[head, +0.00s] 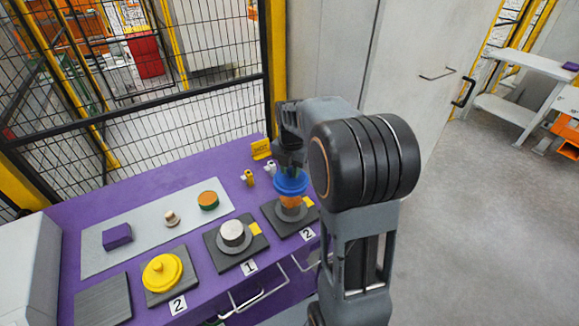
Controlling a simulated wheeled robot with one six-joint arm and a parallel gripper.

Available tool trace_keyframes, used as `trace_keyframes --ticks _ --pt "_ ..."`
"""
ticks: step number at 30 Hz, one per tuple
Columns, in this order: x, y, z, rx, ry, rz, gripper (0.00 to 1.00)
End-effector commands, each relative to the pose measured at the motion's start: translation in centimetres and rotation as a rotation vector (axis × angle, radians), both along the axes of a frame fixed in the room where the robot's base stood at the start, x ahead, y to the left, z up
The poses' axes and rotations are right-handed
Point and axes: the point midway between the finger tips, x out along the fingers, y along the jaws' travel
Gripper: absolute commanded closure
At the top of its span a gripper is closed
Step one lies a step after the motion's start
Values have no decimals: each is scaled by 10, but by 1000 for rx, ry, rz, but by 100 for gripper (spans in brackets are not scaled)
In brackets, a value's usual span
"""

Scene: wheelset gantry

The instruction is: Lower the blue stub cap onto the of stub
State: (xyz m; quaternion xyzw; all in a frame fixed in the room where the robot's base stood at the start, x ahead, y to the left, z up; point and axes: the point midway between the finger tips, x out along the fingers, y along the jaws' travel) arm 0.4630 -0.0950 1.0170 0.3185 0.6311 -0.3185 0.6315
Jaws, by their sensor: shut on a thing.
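The blue stub cap (291,183) is in my gripper (290,166), which is shut on its top at the right end of the purple bench. Directly below the cap stands a stub (291,202) with an orange-brown upper part and a grey flange. It sits on a dark square plate (278,224) with a yellow tag and a "2" label. The cap hides the stub's top. I cannot tell whether cap and stub touch or a small gap is left.
Left along the purple bench (68,238) are a metal stub (233,234) on plate "1" and a yellow cap (162,272) on another plate "2". A grey mat (150,222) holds a purple block (117,236) and small round parts. A mesh fence (190,140) stands behind.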

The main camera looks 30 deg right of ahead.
Motion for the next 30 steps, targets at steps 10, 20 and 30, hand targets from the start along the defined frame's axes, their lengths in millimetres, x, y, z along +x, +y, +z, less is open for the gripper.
trace_keyframes --ticks 10,20,30 --pt "1 -2 -2 1 2 0 97" --pt "1 0 -24 1 2 2 97" --pt "1 0 -52 1 2 2 97"
